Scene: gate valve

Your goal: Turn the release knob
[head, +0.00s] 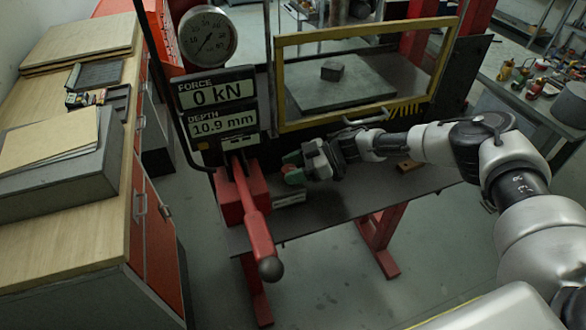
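My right arm comes in from the right, and its gripper (297,166) is at the front of the red press, just right of the red pump block (229,196). A small part with green and red on it (293,176) shows at the fingertips. It may be the release knob, but the gripper covers most of it. I cannot tell whether the fingers touch it or how far apart they are. My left gripper is not in view.
A long red pump lever (257,225) with a dark ball end sticks out towards me. The force display (216,95) reads 0 kN and the depth display (223,122) 10.9 mm. A yellow-framed guard (361,31) stands above my arm. A wooden-topped cabinet (100,225) stands left.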

